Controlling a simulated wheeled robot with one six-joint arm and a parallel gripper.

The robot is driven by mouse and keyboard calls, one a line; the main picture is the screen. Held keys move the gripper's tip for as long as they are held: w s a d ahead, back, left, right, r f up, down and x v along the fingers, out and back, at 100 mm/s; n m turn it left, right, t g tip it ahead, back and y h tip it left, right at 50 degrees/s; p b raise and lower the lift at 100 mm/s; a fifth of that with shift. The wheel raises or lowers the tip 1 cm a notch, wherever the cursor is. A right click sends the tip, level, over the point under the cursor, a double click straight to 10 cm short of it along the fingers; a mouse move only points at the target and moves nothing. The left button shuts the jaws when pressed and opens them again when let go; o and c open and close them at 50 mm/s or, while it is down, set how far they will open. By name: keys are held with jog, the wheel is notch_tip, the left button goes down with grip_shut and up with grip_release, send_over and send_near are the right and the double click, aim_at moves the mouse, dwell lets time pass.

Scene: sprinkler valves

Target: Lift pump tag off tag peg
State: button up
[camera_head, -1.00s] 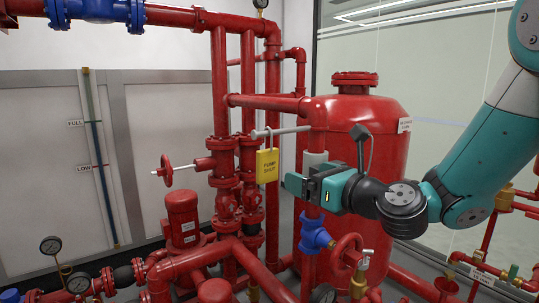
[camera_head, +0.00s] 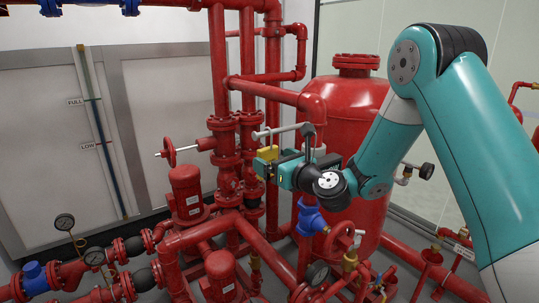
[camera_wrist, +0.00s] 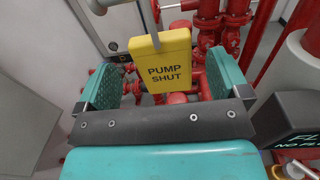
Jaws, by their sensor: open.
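The yellow pump tag (camera_head: 267,152), lettered "PUMP SHUT", hangs upright below the grey horizontal tag peg (camera_head: 278,131). My gripper (camera_head: 264,166) is at the tag, partly covering it in the head view. In the wrist view the tag (camera_wrist: 165,62) faces me, and a thin grey hanger rises from its top. My two teal jaws stand apart on its left and right, with a gap visible on each side. The gripper is open; how deep the tag sits between the jaws is hard to tell.
A grey-sleeved red pipe (camera_head: 313,107) drops close behind my gripper, beside the large red tank (camera_head: 355,100). Red valve flanges (camera_head: 223,150) stand to the left. Pumps (camera_head: 187,190), gauges and pipes crowd below. A pale wall panel (camera_head: 45,130) is at far left.

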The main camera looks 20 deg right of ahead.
jog(key=shift+r+p+x, duration=0.25)
jog(key=shift+p+x, duration=0.35)
jog(key=shift+x, duration=0.5)
jog(key=shift+w+f, duration=0.2)
jog(key=c, duration=1.1)
jog(key=shift+r, duration=0.2)
